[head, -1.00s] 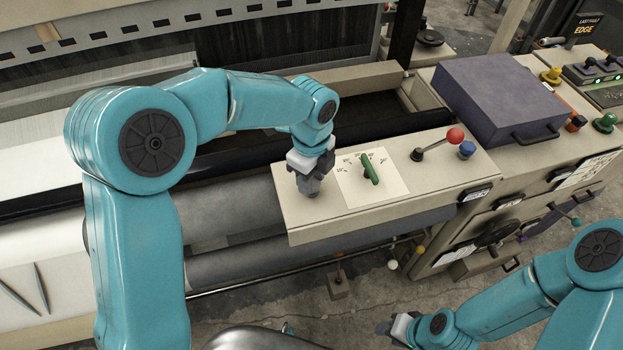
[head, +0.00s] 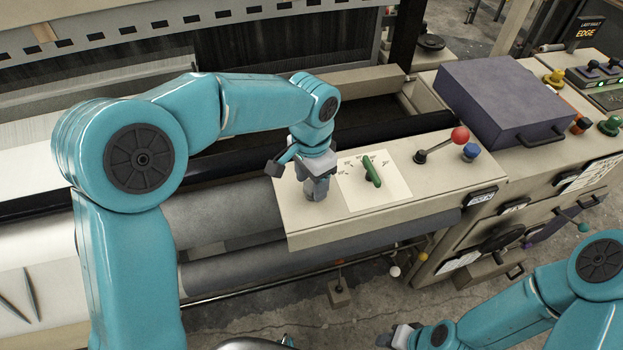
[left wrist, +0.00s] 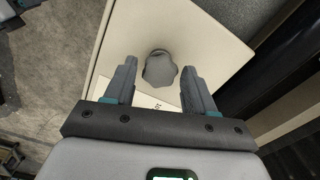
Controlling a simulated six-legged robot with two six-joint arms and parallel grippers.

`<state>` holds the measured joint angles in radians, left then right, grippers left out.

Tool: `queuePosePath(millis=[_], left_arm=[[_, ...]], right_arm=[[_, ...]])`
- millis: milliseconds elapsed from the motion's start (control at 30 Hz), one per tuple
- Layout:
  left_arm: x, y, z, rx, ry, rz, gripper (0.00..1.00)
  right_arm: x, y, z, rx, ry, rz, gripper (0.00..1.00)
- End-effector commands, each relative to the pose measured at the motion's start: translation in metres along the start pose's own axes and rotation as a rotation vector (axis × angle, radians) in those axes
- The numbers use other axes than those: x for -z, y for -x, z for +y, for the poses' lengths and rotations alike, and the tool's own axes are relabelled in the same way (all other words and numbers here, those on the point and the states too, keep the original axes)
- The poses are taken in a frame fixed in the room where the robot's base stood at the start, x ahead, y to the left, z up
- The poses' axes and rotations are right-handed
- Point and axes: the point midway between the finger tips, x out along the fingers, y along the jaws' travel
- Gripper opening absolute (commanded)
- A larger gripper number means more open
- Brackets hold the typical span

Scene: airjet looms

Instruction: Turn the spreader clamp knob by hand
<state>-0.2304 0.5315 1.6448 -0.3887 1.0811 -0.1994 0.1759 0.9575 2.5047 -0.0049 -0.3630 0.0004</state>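The spreader clamp knob appears to be the grey lobed knob (left wrist: 160,69) on the beige panel in the left wrist view. My left gripper (left wrist: 158,72) is open, with one finger on each side of the knob; I cannot tell whether they touch it. In the head view my left gripper (head: 317,188) points down at the left end of the beige panel (head: 365,222), and I cannot tell the knob apart from the fingers there. My right gripper (head: 397,337) is low in the head view, away from the panel, its fingers too small to read.
A green pointer handle (head: 371,171) on a white dial plate (head: 396,190) is right of my left gripper. Beyond it are a red-ball lever (head: 459,135), a blue knob (head: 470,152) and a purple-grey box (head: 497,98). Dark rollers lie below my left arm.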

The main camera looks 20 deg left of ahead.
Motion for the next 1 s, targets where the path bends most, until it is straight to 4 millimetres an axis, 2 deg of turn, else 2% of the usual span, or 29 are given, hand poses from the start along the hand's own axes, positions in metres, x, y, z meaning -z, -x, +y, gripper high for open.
queuePosePath(millis=[300, 600, 867, 933, 1000], left_arm=[[0.000, 0.001, 0.000, 0.000, -0.002, 0.000, 0.60], [0.000, 0.021, 0.000, 0.000, -0.002, 0.001, 0.60], [0.000, 0.020, 0.000, 0.000, -0.004, 0.001, 0.60], [0.000, 0.022, 0.000, 0.000, -0.047, 0.000, 0.60], [0.000, 0.024, 0.000, -0.001, -0.161, -0.001, 0.60]], right_arm=[[0.000, 0.001, 0.000, 0.000, 0.000, 0.000, 0.43], [0.000, 0.017, -0.006, 0.000, 0.000, 0.000, 0.43], [0.000, 0.016, -0.006, 0.000, 0.000, 0.000, 0.43], [0.000, 0.019, -0.007, 0.000, 0.000, 0.000, 0.43], [-0.001, 0.026, -0.009, 0.000, 0.000, 0.000, 0.43]])
